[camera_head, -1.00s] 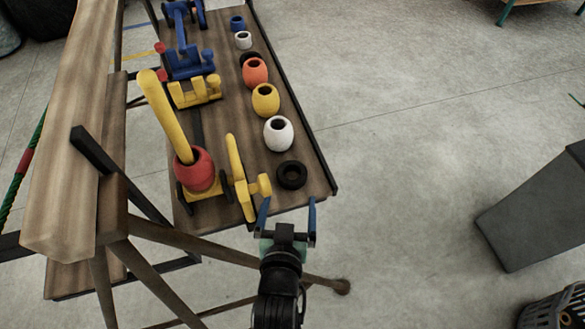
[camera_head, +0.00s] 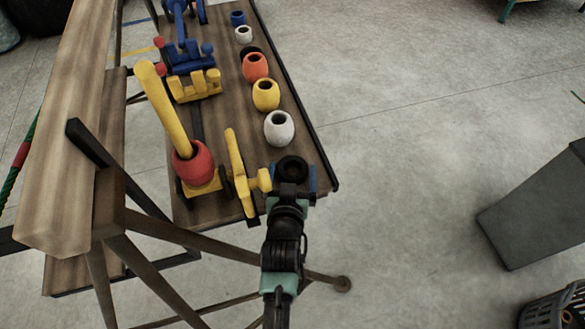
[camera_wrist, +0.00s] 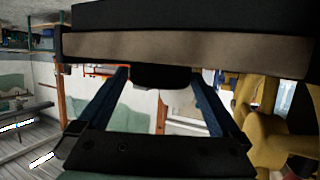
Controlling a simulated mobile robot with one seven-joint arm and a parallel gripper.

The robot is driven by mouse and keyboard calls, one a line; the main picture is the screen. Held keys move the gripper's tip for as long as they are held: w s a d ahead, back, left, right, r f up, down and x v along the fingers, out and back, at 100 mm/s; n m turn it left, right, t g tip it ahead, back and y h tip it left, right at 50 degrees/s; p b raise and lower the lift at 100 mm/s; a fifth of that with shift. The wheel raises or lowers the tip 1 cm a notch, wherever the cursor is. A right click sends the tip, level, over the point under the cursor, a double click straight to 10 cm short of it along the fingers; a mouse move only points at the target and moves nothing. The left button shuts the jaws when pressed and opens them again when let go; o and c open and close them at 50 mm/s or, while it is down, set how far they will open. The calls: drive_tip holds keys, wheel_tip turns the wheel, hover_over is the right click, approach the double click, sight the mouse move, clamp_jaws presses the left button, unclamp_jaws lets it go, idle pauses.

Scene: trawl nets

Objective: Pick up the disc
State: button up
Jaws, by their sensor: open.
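The disc (camera_head: 291,164) is a thick black ring. It lies on the near right end of the wooden bench top (camera_head: 225,125), in front of a white barrel-shaped float. My gripper (camera_head: 291,177) is at the near edge of the bench, open, with a blue finger on each side of the disc's near part. In the wrist view the disc (camera_wrist: 162,78) shows as a dark shape on the board, between the tips of my open gripper (camera_wrist: 161,88). I cannot tell whether the fingers touch it. Its near side is partly hidden by my gripper in the head view.
A yellow fitting (camera_head: 240,175) with a round knob stands close left of my gripper; it also shows in the wrist view (camera_wrist: 265,130). A white float (camera_head: 279,128) and a yellow float (camera_head: 266,95) stand behind the disc. Open floor (camera_head: 410,130) lies to the right.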

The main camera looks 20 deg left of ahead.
sight(292, 164)
drive_tip(key=c, duration=1.1)
drive_tip(key=shift+r, duration=0.1)
drive_tip(key=shift+r, duration=0.45)
wheel_tip(292, 164, up, 3)
drive_tip(key=shift+f+p, duration=0.2)
drive_tip(key=shift+p, duration=0.1)
drive_tip(key=s+d, duration=0.1)
drive_tip(key=s, duration=0.8)
drive_tip(key=s+d, duration=0.2)
drive_tip(key=s, duration=0.6)
drive_tip(key=shift+s+d, duration=0.3)
drive_tip(key=shift+s, duration=0.1)
